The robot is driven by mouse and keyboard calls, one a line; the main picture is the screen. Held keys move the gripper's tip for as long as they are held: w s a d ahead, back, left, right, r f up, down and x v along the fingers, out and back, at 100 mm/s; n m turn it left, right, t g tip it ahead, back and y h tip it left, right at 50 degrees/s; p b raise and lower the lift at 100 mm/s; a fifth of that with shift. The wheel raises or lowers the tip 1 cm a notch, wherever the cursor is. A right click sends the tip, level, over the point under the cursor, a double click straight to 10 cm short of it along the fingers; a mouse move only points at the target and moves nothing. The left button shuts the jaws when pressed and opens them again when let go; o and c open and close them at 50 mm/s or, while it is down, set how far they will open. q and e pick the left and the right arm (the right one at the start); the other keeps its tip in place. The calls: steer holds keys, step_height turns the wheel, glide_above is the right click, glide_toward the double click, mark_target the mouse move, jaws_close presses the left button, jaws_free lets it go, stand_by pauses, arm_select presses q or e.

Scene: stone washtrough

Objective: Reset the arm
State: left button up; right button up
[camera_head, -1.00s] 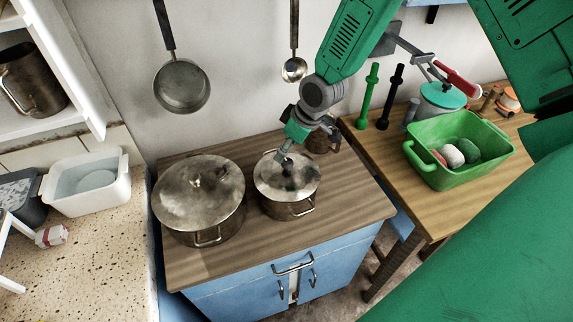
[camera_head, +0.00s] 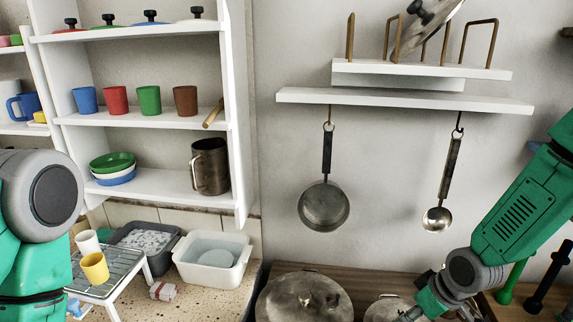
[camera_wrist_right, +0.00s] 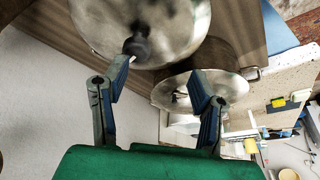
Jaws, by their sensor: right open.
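My right gripper (camera_head: 408,314) is at the bottom of the head view, beside the lid of the smaller metal pot (camera_head: 385,309). In the right wrist view, its two fingers (camera_wrist_right: 160,72) are spread apart with nothing held between them. The left finger overlaps the dark knob (camera_wrist_right: 137,46) of the near lid (camera_wrist_right: 170,22); I cannot tell whether they touch. The larger lidded pot (camera_head: 305,298) stands to the left, cut off by the lower edge. A link of my left arm shows at the left edge, but its gripper is out of view.
A pan (camera_head: 324,206) and a ladle (camera_head: 437,219) hang from the wall shelf (camera_head: 405,101). White shelves (camera_head: 150,119) with cups and bowls stand at left. A white basin (camera_head: 212,262) and a wire rack (camera_head: 108,272) with cups are below. The wall between is clear.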

steer(key=s+a+f+m+g+h+b, duration=0.1)
steer(key=s+f+m+g, duration=0.35)
steer(key=s, duration=1.05)
steer(key=s+f+m+t+h, duration=0.1)
steer(key=s+f, duration=0.7)
steer(key=s, duration=0.7)
steer(key=w+a+f+b, duration=0.1)
steer(key=w+f+b, duration=0.2)
steer(key=f+b, duration=1.4)
steer(key=shift+a+f+n+b, duration=0.15)
steer(key=shift+n+b, duration=0.3)
steer(key=shift+b, duration=0.05)
steer(key=shift+t, duration=0.25)
steer(key=shift+w, duration=0.15)
